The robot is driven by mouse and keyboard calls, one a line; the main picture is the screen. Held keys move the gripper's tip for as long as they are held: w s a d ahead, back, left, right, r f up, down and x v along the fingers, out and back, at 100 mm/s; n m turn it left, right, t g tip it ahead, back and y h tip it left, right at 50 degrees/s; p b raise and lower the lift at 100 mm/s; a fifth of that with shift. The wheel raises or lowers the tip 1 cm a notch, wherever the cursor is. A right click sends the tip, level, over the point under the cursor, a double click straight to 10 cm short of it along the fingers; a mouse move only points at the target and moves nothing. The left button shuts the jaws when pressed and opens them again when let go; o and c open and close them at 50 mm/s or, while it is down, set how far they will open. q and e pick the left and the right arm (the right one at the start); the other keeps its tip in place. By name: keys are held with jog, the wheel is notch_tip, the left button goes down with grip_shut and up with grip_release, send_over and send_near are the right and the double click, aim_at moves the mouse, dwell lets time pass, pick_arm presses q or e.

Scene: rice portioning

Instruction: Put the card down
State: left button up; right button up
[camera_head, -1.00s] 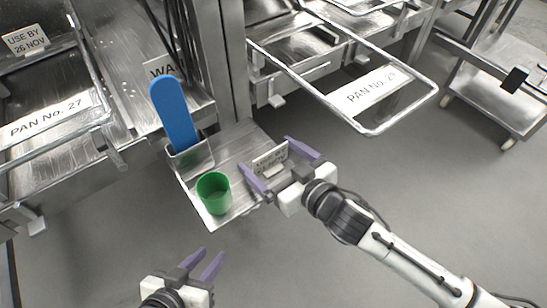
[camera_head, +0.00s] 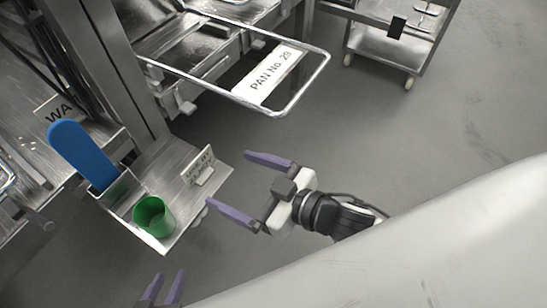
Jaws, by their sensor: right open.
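The small white card (camera_head: 198,166), printed with a use-by text, stands on the metal shelf (camera_head: 166,163) near its right end. It leans slightly and no finger touches it. My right gripper (camera_head: 229,179) is open and empty just right of the card, with one purple finger beyond the shelf's right corner and the other by its front right edge. My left gripper (camera_head: 169,274) shows only its purple fingertips at the bottom edge. They are apart with nothing seen between them; the rest is cut off.
A green cup (camera_head: 154,216) and a blue scoop (camera_head: 82,154) in a metal holder share the shelf. A wheeled cart (camera_head: 376,47) stands at the back. The floor between is clear.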

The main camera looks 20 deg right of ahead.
jog(key=s+d+f+m+g+h, duration=0.1)
jog(key=s+d+f+m+h, duration=0.1)
jog(key=s+d+f, duration=0.2)
jog(key=s+d+f+m+g+h, duration=0.2)
jog(key=s+f, duration=0.4)
jog(key=f, duration=0.4)
jog(key=shift+d+f+m+h, duration=0.4)
jog(key=shift+d+h, duration=0.3)
jog(key=shift+d, duration=0.5)
